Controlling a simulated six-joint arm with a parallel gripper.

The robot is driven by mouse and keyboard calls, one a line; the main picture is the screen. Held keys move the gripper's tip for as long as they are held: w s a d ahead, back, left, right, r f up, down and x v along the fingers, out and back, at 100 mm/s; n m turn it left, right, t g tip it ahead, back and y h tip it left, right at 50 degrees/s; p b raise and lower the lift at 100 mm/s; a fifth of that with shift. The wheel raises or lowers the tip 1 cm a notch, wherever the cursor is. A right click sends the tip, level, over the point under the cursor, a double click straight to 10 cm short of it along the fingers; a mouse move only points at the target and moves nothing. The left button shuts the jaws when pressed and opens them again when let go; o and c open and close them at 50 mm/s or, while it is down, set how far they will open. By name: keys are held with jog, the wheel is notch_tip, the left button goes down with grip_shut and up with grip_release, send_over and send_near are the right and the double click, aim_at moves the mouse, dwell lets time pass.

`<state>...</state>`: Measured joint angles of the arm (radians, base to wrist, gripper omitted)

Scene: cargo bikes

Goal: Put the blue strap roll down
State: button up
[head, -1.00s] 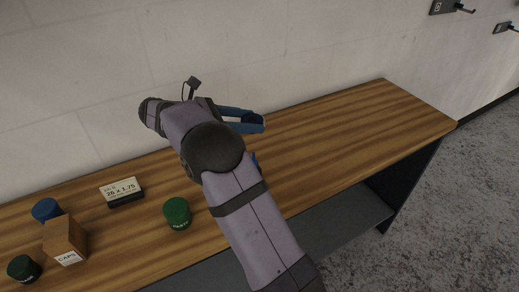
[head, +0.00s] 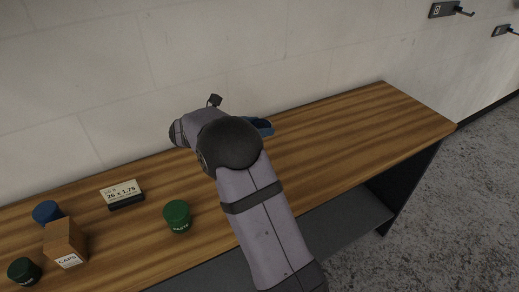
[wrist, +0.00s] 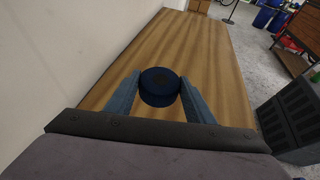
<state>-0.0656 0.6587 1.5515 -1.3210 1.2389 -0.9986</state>
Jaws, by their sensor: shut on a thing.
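The blue strap roll (wrist: 160,92) is a dark blue round disc with a dark centre in the wrist view. My gripper (wrist: 159,79) is shut on it, with one blue-grey finger against each side. The roll is over the wooden bench top (wrist: 215,75); I cannot tell whether it touches the wood. In the head view my arm hides the roll, and only a blue part of my gripper (head: 263,125) shows beyond the arm, near the wall side of the bench.
The bench's right part (head: 370,125) is clear.

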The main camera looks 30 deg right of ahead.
jog(key=shift+f+p, duration=0.65)
jog(key=shift+f, duration=3.6)
jog(key=shift+f, duration=0.1)
jog(key=shift+f, duration=0.15)
jog(key=o, duration=1.1)
jog(key=shift+r, duration=0.3)
jog(key=shift+a, duration=0.3)
jog(key=b+v, duration=0.2)
jog(key=v, duration=0.9)
jog(key=shift+s+a+r, duration=0.15)
jog(key=shift+a+r, duration=0.05)
